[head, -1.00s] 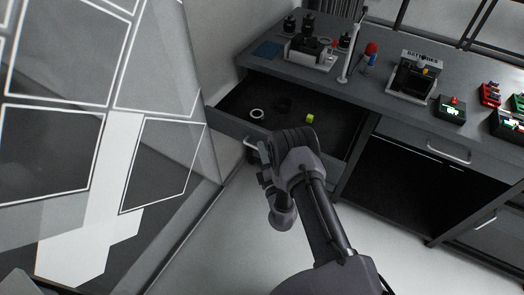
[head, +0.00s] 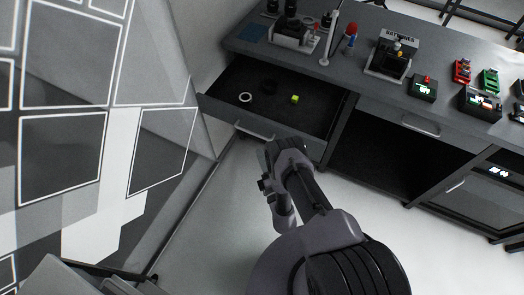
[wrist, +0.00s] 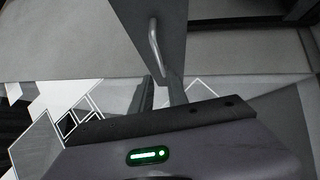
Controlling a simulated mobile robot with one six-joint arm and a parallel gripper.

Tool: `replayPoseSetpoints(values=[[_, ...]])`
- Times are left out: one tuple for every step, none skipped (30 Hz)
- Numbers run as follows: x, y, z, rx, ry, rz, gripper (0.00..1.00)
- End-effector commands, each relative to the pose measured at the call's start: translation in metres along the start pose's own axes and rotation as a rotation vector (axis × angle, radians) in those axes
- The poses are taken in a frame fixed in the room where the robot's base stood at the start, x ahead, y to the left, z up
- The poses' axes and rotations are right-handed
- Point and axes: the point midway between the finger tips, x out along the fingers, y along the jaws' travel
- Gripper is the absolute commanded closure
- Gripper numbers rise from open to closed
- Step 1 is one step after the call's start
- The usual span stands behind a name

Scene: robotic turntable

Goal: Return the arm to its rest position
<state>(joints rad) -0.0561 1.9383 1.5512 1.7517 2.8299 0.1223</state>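My gripper (head: 265,186) is in front of and below the open drawer (head: 322,150) in the head view, apart from its handle (head: 254,133). My arm is bent, with the elbow near the drawer's front edge. In the wrist view two fingers stand apart with a narrow gap between them (wrist: 160,90), and nothing shows between them. The drawer handle (wrist: 155,45) shows beyond the fingertips. The fingers are too small to make out clearly in the head view.
The drawer holds a white ring (head: 245,97), a dark round thing (head: 269,86) and a yellow-green cube (head: 295,99). A grey counter (head: 345,75) with several devices stands above. A patterned wall panel (head: 62,160) is at left. Floor (head: 205,230) near the gripper is clear.

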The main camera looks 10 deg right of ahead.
Motion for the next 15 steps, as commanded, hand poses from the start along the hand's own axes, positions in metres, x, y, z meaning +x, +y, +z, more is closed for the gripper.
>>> replayPoseSetpoints(values=[[-0.0040,0.0054,0.0010,0.000,-0.001,-0.001,0.80],[-0.0061,0.0045,0.0009,0.000,-0.001,0.000,0.80],[-0.0085,0.0031,0.0006,0.000,-0.001,0.000,0.80],[-0.0097,0.0023,0.0003,0.000,-0.001,0.000,0.80],[-0.0106,0.0014,0.0002,0.000,0.000,0.001,0.80],[-0.0115,0.0004,-0.0001,0.000,0.000,0.001,0.80],[-0.0118,-0.0003,-0.0002,0.000,0.000,0.001,0.80],[-0.0119,-0.0009,-0.0003,0.000,0.000,0.001,0.80],[-0.0119,-0.0014,-0.0003,0.000,0.000,0.001,0.80],[-0.0118,-0.0016,-0.0004,0.000,0.000,0.001,0.80],[-0.0118,-0.0016,-0.0004,0.000,0.000,0.001,0.80],[-0.0118,-0.0016,-0.0004,0.000,0.000,0.001,0.80],[-0.0117,-0.0016,-0.0004,0.000,0.000,0.001,0.80],[-0.0117,-0.0016,-0.0003,0.000,0.000,0.001,0.80],[-0.0116,-0.0015,-0.0003,0.000,0.000,0.001,0.80]])
